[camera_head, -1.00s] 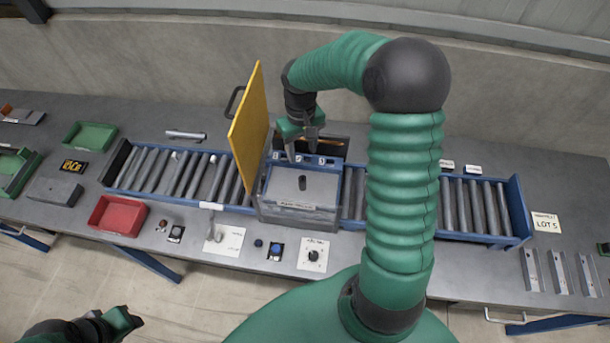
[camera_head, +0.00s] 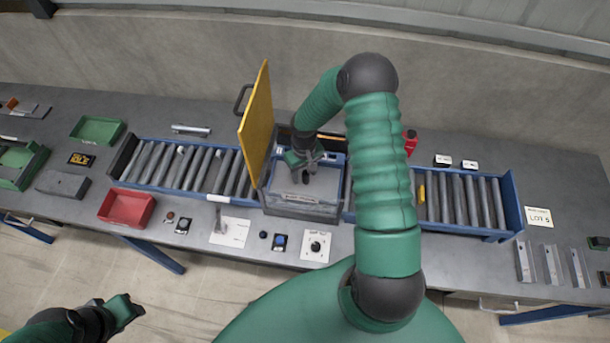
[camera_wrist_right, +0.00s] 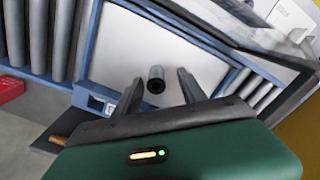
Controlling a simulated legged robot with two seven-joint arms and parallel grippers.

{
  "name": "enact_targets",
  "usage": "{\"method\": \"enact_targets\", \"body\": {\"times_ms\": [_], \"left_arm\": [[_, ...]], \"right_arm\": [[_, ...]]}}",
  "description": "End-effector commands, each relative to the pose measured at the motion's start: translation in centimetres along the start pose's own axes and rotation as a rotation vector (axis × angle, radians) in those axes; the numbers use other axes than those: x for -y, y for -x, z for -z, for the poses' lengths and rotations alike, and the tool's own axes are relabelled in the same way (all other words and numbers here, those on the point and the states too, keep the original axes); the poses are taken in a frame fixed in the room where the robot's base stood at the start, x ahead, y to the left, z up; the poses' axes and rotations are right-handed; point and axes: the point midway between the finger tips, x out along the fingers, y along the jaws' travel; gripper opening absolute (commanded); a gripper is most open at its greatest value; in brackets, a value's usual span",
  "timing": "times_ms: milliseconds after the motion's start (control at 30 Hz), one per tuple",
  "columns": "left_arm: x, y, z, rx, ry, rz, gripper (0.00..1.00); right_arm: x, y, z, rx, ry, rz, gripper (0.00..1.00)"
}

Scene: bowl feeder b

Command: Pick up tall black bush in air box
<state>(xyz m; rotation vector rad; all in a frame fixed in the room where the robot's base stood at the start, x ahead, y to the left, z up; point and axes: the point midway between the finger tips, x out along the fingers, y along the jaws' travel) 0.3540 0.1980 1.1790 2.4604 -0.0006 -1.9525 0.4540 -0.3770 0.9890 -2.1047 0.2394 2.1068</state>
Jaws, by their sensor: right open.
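The black bush (camera_wrist_right: 156,80), a short dark tube with a hole in its end, sits on the pale floor of the box in the right wrist view. In the head view it is hidden by or merges with my gripper. The grey air box (camera_head: 298,208) stands on the conveyor with its yellow lid (camera_head: 257,122) open at the left. My right gripper (camera_head: 303,175) is inside the box opening. In the right wrist view its fingers (camera_wrist_right: 159,77) are apart on either side of the bush, with gaps visible. My left gripper (camera_head: 128,308) is at the lower left, off the bench.
The roller conveyor (camera_head: 462,200) runs both ways from the box. A red bin (camera_head: 127,208) and a green bin (camera_head: 97,130) are at left. A blue button (camera_head: 280,242) and a black knob (camera_head: 315,246) are in front. The raised lid blocks the box's left side.

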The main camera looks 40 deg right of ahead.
Motion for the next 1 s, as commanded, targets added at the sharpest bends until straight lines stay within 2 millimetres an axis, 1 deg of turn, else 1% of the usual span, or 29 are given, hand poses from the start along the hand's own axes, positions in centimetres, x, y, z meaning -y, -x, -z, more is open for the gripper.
{"method": "enact_targets", "body": {"times_ms": [67, 400, 433, 833, 933, 1000], "left_arm": [[0.0, -0.1, 0.0, 0.000, 0.000, 0.000, 0.36], [0.0, -0.1, 0.0, 0.000, 0.000, 0.000, 0.36], [0.0, -0.1, 0.0, 0.000, 0.000, 0.000, 0.36], [0.0, -0.1, 0.0, 0.000, 0.000, 0.000, 0.36], [0.0, -0.4, -0.1, 0.000, 0.000, 0.000, 0.36], [0.0, -0.8, -0.2, 0.000, 0.000, 0.000, 0.36]], "right_arm": [[-0.2, -0.1, 0.0, 0.001, -0.001, 0.002, 0.47], [-0.3, -0.2, 0.1, 0.001, -0.002, 0.004, 0.03], [-0.3, -0.1, 0.1, 0.002, -0.002, 0.003, 0.00], [-0.2, 0.0, 0.1, 0.002, -0.002, 0.002, 0.00], [-0.3, 0.7, 0.2, -0.001, -0.001, 0.002, 0.00], [-0.4, 1.8, 0.2, -0.003, -0.003, 0.001, 0.00]]}}
